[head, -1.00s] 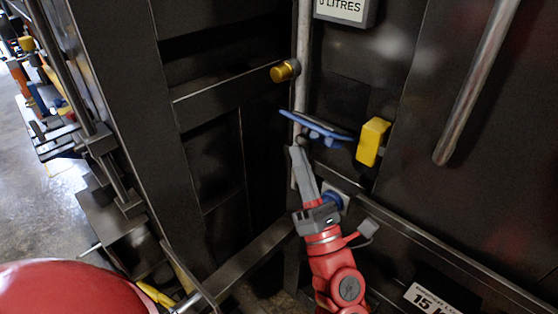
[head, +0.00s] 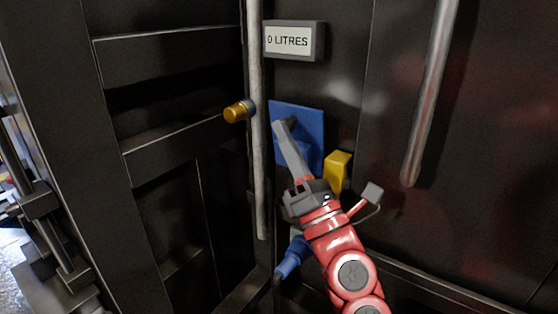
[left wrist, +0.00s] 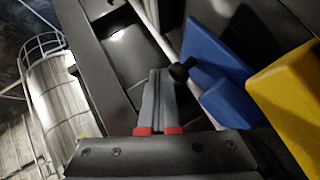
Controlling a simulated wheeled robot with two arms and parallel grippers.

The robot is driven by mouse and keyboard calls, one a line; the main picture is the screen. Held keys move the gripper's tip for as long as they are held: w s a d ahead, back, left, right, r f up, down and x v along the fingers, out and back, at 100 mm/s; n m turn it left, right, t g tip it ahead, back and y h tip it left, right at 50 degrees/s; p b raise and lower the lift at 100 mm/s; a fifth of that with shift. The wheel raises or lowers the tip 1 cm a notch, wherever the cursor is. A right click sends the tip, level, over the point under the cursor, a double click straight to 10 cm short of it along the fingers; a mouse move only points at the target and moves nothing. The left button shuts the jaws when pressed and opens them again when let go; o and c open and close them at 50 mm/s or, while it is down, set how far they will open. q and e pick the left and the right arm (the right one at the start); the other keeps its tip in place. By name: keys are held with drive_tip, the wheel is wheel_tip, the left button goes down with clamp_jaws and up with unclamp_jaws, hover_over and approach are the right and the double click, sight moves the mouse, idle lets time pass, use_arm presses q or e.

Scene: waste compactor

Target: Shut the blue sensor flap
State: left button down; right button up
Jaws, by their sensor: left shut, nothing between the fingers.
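The blue sensor flap (head: 312,122) shows in the head view as an upright square panel on the dark machine wall, partly hidden behind my left gripper. I cannot tell whether it lies fully flush. My left gripper (head: 282,128) is shut and empty, its tips in front of the flap's left part, by a small dark knob. In the left wrist view, the shut tips (left wrist: 160,74) are just left of the dark knob (left wrist: 181,70) and the blue flap (left wrist: 214,55). Contact is not clear. My right gripper is not in view.
A yellow block (head: 338,172) is right of the flap. A vertical grey pipe (head: 257,190) and a brass-coloured knob (head: 238,111) are on its left. A litres display (head: 293,40) is above, a blue fitting (head: 291,258) below. A slanted grey bar (head: 432,95) is at right.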

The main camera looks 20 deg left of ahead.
use_arm(q)
drive_tip(key=shift+w+d+r, duration=0.2)
drive_tip(key=shift+w+r, duration=0.25)
drive_tip(key=shift+w, duration=0.2)
drive_tip(key=shift+b, duration=0.35)
